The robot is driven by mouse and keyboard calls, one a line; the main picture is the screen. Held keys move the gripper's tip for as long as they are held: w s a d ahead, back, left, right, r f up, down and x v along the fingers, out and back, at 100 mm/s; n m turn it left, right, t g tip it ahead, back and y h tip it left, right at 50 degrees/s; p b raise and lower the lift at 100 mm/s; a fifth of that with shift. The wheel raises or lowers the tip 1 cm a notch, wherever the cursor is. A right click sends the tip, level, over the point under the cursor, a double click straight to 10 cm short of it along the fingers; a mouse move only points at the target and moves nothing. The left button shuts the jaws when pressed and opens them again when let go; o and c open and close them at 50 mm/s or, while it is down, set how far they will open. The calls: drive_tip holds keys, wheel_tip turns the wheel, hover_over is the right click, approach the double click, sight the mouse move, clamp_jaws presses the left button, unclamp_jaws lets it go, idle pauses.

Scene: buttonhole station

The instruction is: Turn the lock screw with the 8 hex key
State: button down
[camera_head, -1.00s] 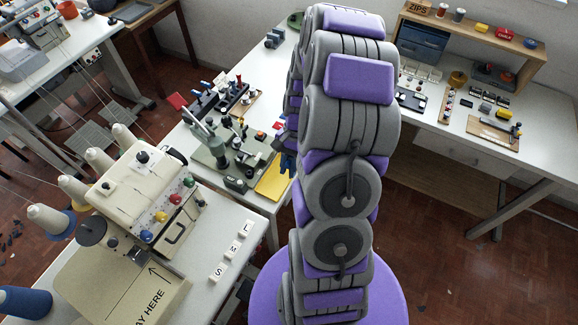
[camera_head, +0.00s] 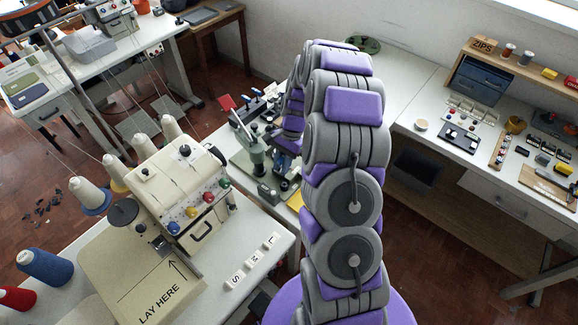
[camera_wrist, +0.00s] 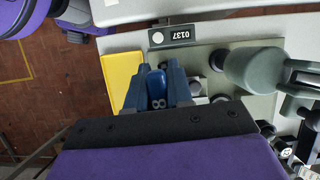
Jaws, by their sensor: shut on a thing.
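My gripper (camera_wrist: 158,69) has dark blue fingers, shut on a brighter blue piece (camera_wrist: 156,86), which looks like the handle of a hex key. In the wrist view the gripper is over the grey-green base plate (camera_wrist: 262,104) of the buttonhole station, beside the yellow pad (camera_wrist: 120,78). A dark label reading 0137 (camera_wrist: 182,35) is beyond the fingertips. The station (camera_head: 256,152) also shows in the head view, partly behind my arm. I cannot make out the lock screw.
A rounded grey-green machine part (camera_wrist: 252,68) stands close right of the gripper in the wrist view. In the head view, a tool rack (camera_head: 258,108) stands behind the station. An overlock machine (camera_head: 185,190) is front left. A table with small parts (camera_head: 445,88) is right.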

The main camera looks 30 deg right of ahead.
drive_tip(key=shift+f+b, duration=1.2)
drive_tip(key=shift+f, duration=0.8)
drive_tip(key=shift+f+p, duration=0.35)
drive_tip(key=shift+f, duration=0.1)
drive_tip(key=shift+s+r+p, duration=0.1)
drive_tip(key=shift+p, duration=0.6)
drive_tip(key=shift+f, duration=0.75)
idle(0.6)
